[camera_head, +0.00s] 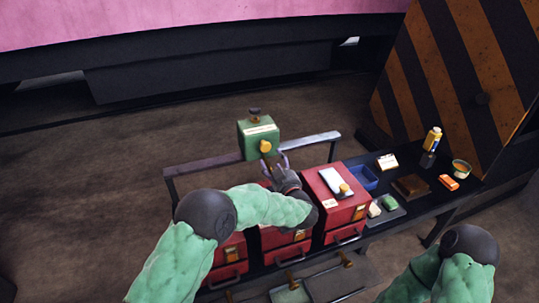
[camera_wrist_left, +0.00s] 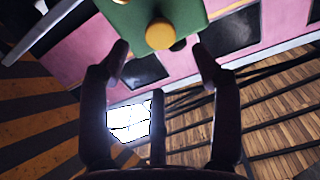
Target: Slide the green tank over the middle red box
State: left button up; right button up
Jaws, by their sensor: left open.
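The green tank (camera_head: 259,138), with a dark cap on top, a pale label and a yellow knob, stands upright at the metal rail behind the red boxes. My left gripper (camera_head: 274,163) is open just in front of the tank, below the knob. In the left wrist view the tank (camera_wrist_left: 185,12) and its knob lie just beyond the open fingers (camera_wrist_left: 160,52), with nothing between them. The middle red box (camera_head: 283,238) is largely hidden by my left arm. The left red box (camera_head: 229,258) and right red box (camera_head: 337,205) flank it. My right gripper is out of view.
A metal rail (camera_head: 210,162) runs behind the boxes. A white item lies on the right box. The dark bench (camera_head: 425,203) to the right holds a blue tray (camera_head: 363,178), a yellow bottle (camera_head: 432,139) and several small items. A striped panel (camera_head: 455,60) rises behind.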

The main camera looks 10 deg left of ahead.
pick_arm(q)
jog(key=shift+v, duration=1.4)
